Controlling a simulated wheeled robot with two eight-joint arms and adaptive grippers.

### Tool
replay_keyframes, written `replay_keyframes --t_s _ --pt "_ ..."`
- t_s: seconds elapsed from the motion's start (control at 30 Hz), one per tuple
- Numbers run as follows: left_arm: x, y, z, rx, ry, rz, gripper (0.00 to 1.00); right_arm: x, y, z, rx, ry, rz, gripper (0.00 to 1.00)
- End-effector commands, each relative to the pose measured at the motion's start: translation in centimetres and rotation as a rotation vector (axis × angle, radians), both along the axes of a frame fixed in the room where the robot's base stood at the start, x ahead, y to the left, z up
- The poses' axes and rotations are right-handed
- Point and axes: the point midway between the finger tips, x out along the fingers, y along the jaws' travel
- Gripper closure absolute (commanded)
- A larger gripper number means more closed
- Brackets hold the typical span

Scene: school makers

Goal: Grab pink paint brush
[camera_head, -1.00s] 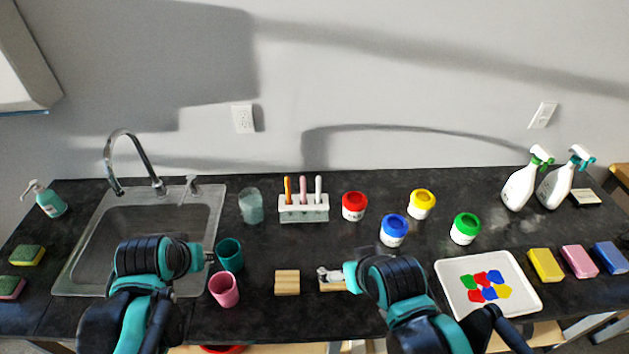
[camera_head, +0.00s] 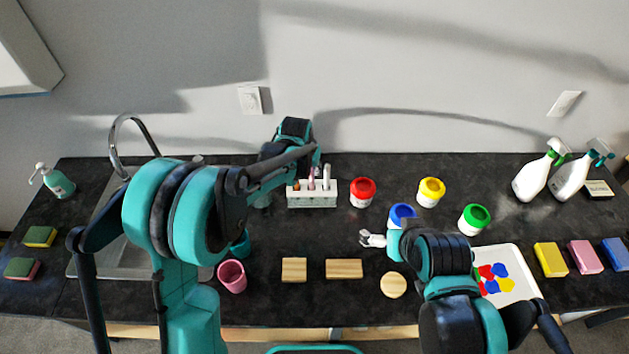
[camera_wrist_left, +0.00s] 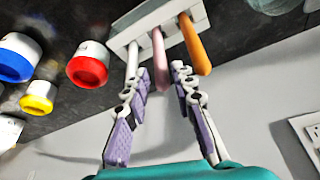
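The pink paint brush (camera_wrist_left: 159,52) stands upright in a white holder (camera_head: 313,200) at the back middle of the counter, between an orange brush (camera_wrist_left: 195,48) and a white brush (camera_wrist_left: 132,60). In the head view the pink brush is mostly hidden by my left arm. My left gripper (camera_wrist_left: 160,74) is open, with its fingertips on either side of the pink brush's upper part in the left wrist view. A gap shows around the brush. My right gripper (camera_head: 371,238) is low over the counter, left of the blue paint jar; its finger opening is too small to tell.
Red (camera_head: 362,192), yellow (camera_head: 431,192), blue (camera_head: 401,215) and green (camera_head: 474,219) paint jars stand right of the holder. Wooden blocks (camera_head: 343,268) and a pink cup (camera_head: 232,276) are in front. Spray bottles (camera_head: 540,173) stand at the far right.

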Motion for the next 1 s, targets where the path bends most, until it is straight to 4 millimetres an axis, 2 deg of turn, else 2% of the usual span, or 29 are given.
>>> replay_keyframes --t_s 0.4,0.63,0.67,0.73,0.77,1.0 --pt "1.5 -0.4 -5.2 0.0 -0.001 0.0 0.75 0.0 0.0 -1.8 0.0 0.0 0.0 0.0" --pt "1.6 -0.5 -5.3 0.0 -0.001 0.0 0.75 0.0 0.0 -1.8 0.0 0.0 0.0 0.0" --pt "1.6 -0.5 -5.3 0.0 -0.001 0.0 0.77 0.0 0.0 -1.8 0.0 0.0 0.0 0.0" --pt "1.6 -0.5 -5.3 0.0 -0.001 0.0 0.96 0.0 0.0 -1.8 0.0 0.0 0.0 0.0" --pt "1.6 -0.5 -5.3 0.0 -0.001 0.0 1.0 0.0 0.0 -1.8 0.0 0.0 0.0 0.0" --pt "1.6 -0.5 -5.3 0.0 -0.001 0.0 1.0 0.0 0.0 -1.8 0.0 0.0 0.0 0.0"
